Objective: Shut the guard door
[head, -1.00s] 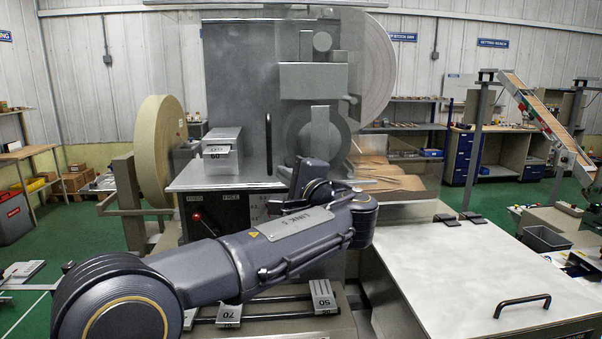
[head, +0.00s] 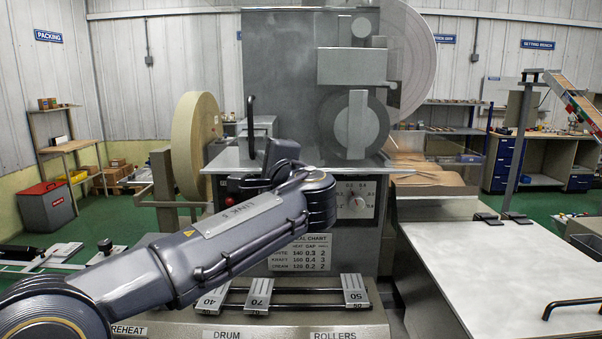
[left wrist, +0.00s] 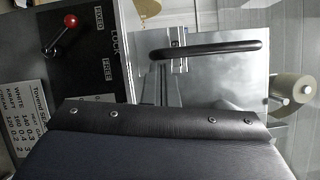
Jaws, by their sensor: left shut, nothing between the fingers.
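The guard door is a clear, faint panel on the front of the grey machine (head: 290,70). Its edges are hard to make out, so I cannot tell how far it is shut. Its upright black handle (head: 250,127) stands near the machine's left edge. In the left wrist view the handle (left wrist: 207,48) is a black bar lying across, just beyond my gripper's dark housing. My left gripper (head: 278,155) is right beside the handle, to its right in the head view. It is shut and empty. Its fingertips are hidden, so contact with the handle cannot be told. My right gripper is not in view.
A grey shelf plate (head: 225,161) juts out below the handle. A red-knobbed lever (left wrist: 71,21) shows in the wrist view. A large tan roll (head: 190,147) stands left of the machine. Sliding blocks on rails (head: 257,292) lie below my arm; a white table (head: 490,270) is right.

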